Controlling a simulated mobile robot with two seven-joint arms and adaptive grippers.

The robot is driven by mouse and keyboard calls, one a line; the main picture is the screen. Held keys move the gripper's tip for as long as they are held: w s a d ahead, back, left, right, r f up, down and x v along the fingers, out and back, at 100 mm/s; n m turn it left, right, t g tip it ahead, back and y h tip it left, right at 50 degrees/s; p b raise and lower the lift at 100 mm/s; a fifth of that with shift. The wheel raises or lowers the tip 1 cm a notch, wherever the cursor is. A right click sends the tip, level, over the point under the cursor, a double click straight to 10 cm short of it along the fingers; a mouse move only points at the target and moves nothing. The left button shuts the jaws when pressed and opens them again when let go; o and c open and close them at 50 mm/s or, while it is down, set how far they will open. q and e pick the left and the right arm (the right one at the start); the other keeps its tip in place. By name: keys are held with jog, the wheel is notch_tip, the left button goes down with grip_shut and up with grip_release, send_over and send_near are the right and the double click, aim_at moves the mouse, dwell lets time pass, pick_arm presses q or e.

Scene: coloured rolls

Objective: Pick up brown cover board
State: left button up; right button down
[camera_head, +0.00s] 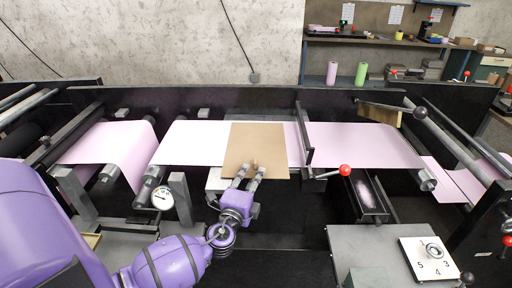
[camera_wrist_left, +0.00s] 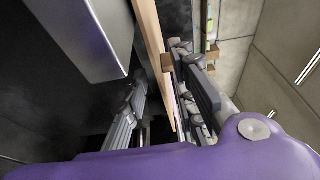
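The brown cover board (camera_head: 255,140) lies over the pale pink web in the middle of the machine in the head view. In the left wrist view the board (camera_wrist_left: 153,32) shows nearly edge-on, with a small brown block on its face. My left gripper (camera_head: 250,169) is at the board's near edge. In the left wrist view my left gripper (camera_wrist_left: 158,75) has its fingers apart, with the board between them, closer to the right finger. A gap shows between the left finger and the board. My right gripper is not in view.
Pale pink web (camera_head: 190,143) runs over rollers on both sides. A round gauge (camera_head: 162,198) stands left of my gripper. A red-knobbed lever (camera_head: 345,170) is right of the board. A grey box (camera_wrist_left: 85,35) is beside the board in the wrist view.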

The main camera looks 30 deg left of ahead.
pick_arm(q)
grip_shut()
jog(key=shift+r, duration=0.1)
